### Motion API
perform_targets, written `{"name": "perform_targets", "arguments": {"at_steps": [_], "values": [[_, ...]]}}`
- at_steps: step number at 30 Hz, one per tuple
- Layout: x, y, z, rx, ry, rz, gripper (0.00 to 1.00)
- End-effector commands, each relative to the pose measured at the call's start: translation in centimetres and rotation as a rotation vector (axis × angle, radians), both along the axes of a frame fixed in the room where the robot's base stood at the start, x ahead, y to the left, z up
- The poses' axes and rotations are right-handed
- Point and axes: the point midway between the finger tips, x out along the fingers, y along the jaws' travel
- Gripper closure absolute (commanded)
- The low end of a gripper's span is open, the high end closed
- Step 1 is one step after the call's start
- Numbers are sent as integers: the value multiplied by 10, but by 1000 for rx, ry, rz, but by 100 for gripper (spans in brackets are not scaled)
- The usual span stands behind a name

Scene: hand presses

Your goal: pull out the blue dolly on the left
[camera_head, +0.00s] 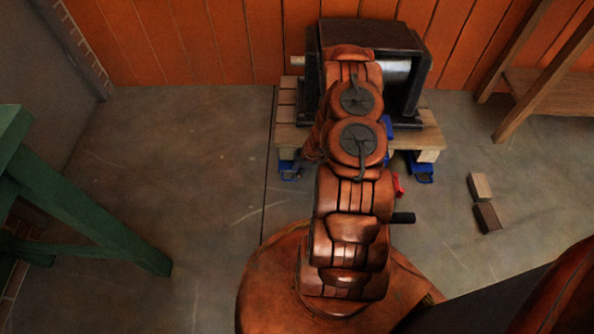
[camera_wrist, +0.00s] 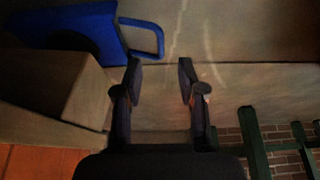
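The left blue dolly (camera_head: 290,168) sits on the floor under the front left of the wooden pallet (camera_head: 287,138). A second blue dolly (camera_head: 420,172) is under the pallet's front right. In the wrist view, a blue dolly (camera_wrist: 90,28) with a loop handle (camera_wrist: 150,40) lies at the upper left, beside a wooden beam end; it appears to be the left one. My gripper (camera_wrist: 160,75) is open, with nothing between its fingers. The handle is apart from the fingertips, above them in the picture. In the head view my arm hides the gripper and the pallet's middle.
A dark press (camera_head: 400,42) with a metal roller stands on the pallet against the orange plank wall (camera_head: 190,40). A green table (camera_head: 75,215) stands at left, a wooden frame (camera_head: 530,95) at right. Two wooden blocks (camera_head: 480,187) lie at right. Floor left of the pallet is clear.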

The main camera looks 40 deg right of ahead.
Motion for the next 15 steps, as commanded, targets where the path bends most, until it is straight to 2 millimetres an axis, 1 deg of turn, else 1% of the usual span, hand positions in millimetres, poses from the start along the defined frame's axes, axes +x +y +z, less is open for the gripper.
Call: {"name": "perform_targets", "arguments": {"at_steps": [4,7,15], "values": [[0,1,-2,0,0,0,60],[2,3,-9,1,1,0,60],[10,12,-44,2,1,-3,60]]}}
